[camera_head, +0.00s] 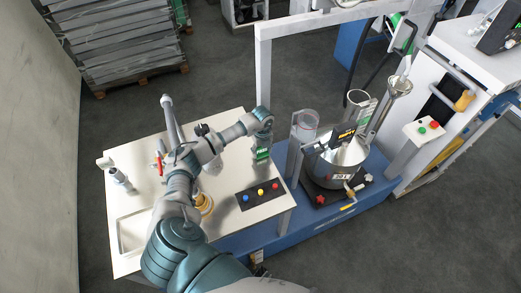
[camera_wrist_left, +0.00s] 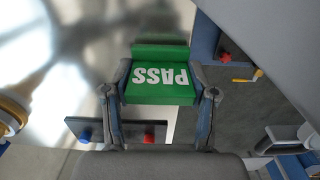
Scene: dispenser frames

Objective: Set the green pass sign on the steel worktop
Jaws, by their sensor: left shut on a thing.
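The green pass sign (camera_head: 262,154) is at the right end of my left arm, over the right edge of the steel worktop (camera_head: 222,195). My left gripper (camera_head: 262,144) is shut on it. In the left wrist view the pass sign (camera_wrist_left: 160,82) sits between the two fingers (camera_wrist_left: 160,97), with its white PASS lettering upside down. The shiny worktop (camera_wrist_left: 95,45) shows behind and to the left of it. I cannot tell whether the sign touches the worktop. My right gripper is not in view.
A black button panel (camera_head: 260,195) lies on the worktop in front of the sign. A sink (camera_head: 131,232) is at the front left. My arm crosses the middle of the worktop.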

